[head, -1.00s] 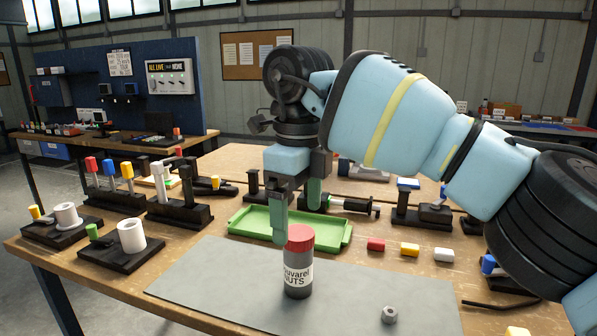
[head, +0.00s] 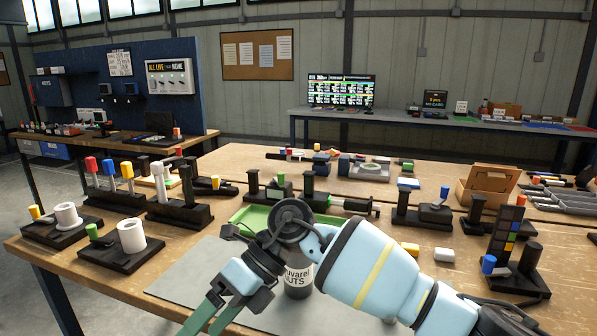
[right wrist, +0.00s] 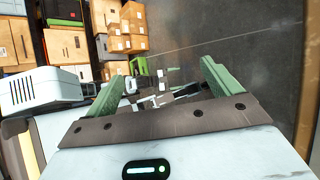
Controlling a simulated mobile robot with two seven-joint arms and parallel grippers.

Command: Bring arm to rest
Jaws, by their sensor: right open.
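My right arm comes in from the lower right in the head view. Its gripper (head: 213,312) is at the bottom, left of the middle, over the front part of the grey mat. The green fingers are apart with nothing between them; the right wrist view also shows the open gripper (right wrist: 160,82). The nuts jar (head: 298,280) stands on the grey mat (head: 190,275), its upper part hidden behind my wrist. My left gripper does not show.
A green tray (head: 250,214) lies behind the mat, partly covered by my arm. Black holders with white cylinders (head: 131,236) stand at the left. White (head: 444,254) and yellow (head: 410,248) blocks lie right of my arm. An open cardboard box (head: 487,185) stands at the right.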

